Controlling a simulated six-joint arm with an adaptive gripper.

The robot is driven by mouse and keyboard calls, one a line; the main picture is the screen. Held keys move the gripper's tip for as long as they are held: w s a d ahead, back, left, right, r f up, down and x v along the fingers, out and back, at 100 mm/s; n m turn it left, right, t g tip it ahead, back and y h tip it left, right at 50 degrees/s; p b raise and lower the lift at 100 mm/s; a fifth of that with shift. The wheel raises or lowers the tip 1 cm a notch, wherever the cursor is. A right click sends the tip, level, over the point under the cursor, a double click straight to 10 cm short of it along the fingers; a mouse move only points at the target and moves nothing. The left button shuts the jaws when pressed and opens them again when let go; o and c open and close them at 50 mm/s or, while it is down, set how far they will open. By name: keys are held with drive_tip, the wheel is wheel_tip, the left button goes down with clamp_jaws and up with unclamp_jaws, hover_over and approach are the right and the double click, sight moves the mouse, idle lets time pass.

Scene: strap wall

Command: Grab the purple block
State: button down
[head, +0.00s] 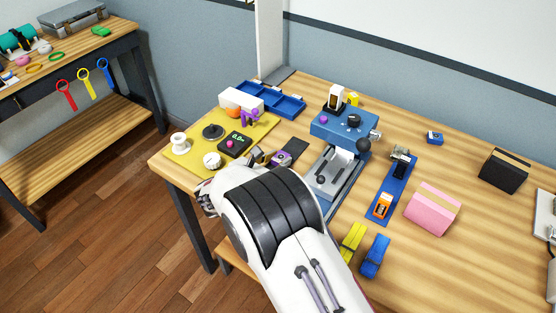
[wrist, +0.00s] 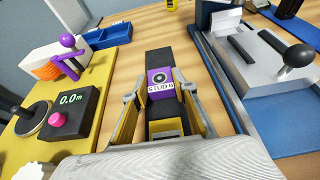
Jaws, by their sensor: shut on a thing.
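The purple block (wrist: 158,79), marked "STUD B" with a dark round spot, lies in the middle of the wrist view. Black pieces (wrist: 160,60) extend from its far and near sides. My gripper (wrist: 160,92) has one finger on each side of the block and is shut on it. In the head view the purple block (head: 281,159) shows just beyond my gripper (head: 268,158), at table height, partly hidden by my wrist. I cannot tell whether the block touches the table.
A yellow board (head: 202,145) with a black meter (wrist: 70,115) and pink knob is on the left. A grey and blue lever machine (wrist: 265,75) stands close on the right. A blue tray (wrist: 104,37) lies behind. A pink box (head: 432,210) is further right.

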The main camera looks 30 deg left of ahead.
sight(277, 161)
wheel_tip(277, 161, up, 10)
idle(0.6)
